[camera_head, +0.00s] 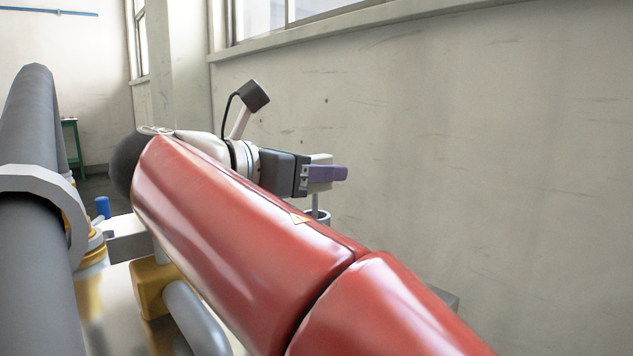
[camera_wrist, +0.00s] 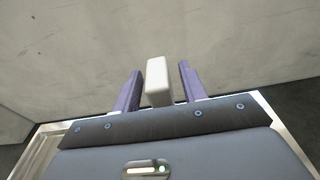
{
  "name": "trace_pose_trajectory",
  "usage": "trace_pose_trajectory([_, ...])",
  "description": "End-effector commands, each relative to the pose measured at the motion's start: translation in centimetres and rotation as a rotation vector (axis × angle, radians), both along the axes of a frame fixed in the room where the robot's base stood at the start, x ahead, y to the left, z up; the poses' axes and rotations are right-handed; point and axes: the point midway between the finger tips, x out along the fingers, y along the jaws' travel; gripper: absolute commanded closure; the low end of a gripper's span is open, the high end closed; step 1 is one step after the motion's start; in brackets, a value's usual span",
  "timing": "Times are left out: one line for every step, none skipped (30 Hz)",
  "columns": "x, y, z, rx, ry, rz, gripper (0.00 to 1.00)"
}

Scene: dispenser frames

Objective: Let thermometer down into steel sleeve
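The thermometer stands upright with a pale block-shaped head (camera_head: 320,159) and a thin grey stem (camera_head: 315,201). The stem's lower end goes behind the rim of the steel sleeve (camera_head: 318,217), a grey ring partly hidden by my red arm. How deep the stem reaches is hidden. My gripper (camera_head: 328,173) is level, with its purple fingers around the head, above the sleeve. In the wrist view the pale head (camera_wrist: 159,80) sits between the two fingers (camera_wrist: 160,84). Narrow gaps show on both sides of it, so the fingers look open.
A scuffed pale wall (camera_head: 480,150) stands close beyond my gripper. A large grey pipe (camera_head: 35,220) with a pale flange runs along the left. A blue-capped fitting (camera_head: 103,207) and a yellow part (camera_head: 152,285) stand near my arm.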

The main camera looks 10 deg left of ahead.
Motion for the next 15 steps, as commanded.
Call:
trace_pose_trajectory([-0.01, 0.0, 0.01, 0.0, 0.0, 0.0, 0.65])
trace_pose_trajectory([-0.01, 0.0, 0.01, 0.001, -0.001, 0.0, 0.69])
trace_pose_trajectory([-0.02, 0.0, 0.01, 0.001, -0.001, 0.0, 0.74])
trace_pose_trajectory([-0.02, 0.0, 0.01, 0.001, -0.001, 0.0, 0.78])
trace_pose_trajectory([-0.02, 0.0, 0.01, 0.001, -0.001, 0.0, 0.82])
trace_pose_trajectory([-0.02, 0.0, 0.02, 0.001, -0.001, 0.0, 0.87])
trace_pose_trajectory([-0.02, 0.0, 0.01, 0.001, -0.001, 0.0, 0.91])
trace_pose_trajectory([-0.03, 0.01, 0.01, 0.001, -0.001, 0.0, 0.95])
trace_pose_trajectory([-0.03, 0.01, 0.01, 0.001, -0.001, 0.0, 1.0])
trace_pose_trajectory([-0.03, 0.0, 0.03, 0.001, -0.001, 0.0, 1.0])
trace_pose_trajectory([-0.03, 0.0, 0.03, 0.001, -0.001, 0.0, 1.0])
trace_pose_trajectory([-0.03, 0.0, 0.03, 0.001, -0.001, 0.0, 1.0])
trace_pose_trajectory([-0.03, 0.0, 0.03, 0.001, -0.001, 0.0, 1.0])
trace_pose_trajectory([-0.03, 0.0, 0.03, 0.001, -0.001, 0.0, 1.0])
trace_pose_trajectory([-0.03, 0.0, 0.03, 0.001, -0.001, 0.0, 1.0])
